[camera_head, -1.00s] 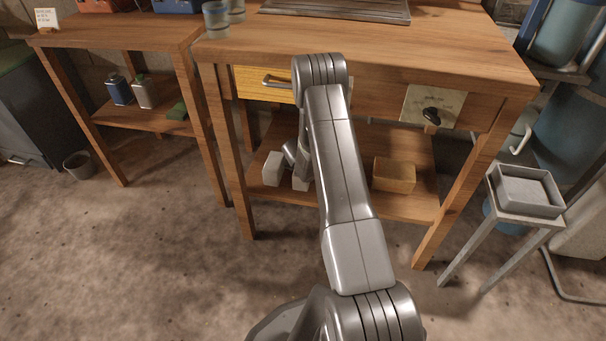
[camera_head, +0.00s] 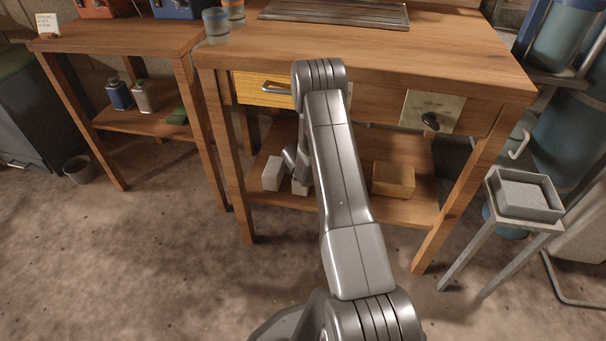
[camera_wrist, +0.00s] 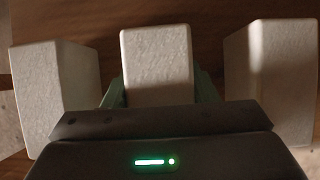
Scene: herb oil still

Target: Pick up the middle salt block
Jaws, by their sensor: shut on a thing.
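Three whitish salt blocks stand in a row in the wrist view: the left block (camera_wrist: 55,90), the middle salt block (camera_wrist: 157,65) and the right block (camera_wrist: 270,75). My gripper (camera_wrist: 160,92) is shut on the middle block, with a greenish finger on each side of it. The left and right blocks stand apart, outside the fingers. In the head view, the left block (camera_head: 272,173) and part of the middle block (camera_head: 300,187) show on the bench's lower shelf. My arm hides the right block and most of my gripper there. I cannot tell whether the middle block touches the shelf.
The wooden bench top (camera_head: 450,55) and a yellow drawer (camera_head: 262,89) are above the shelf. Bench legs frame the opening. A stand with a grey tray (camera_head: 525,205) is at the right.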

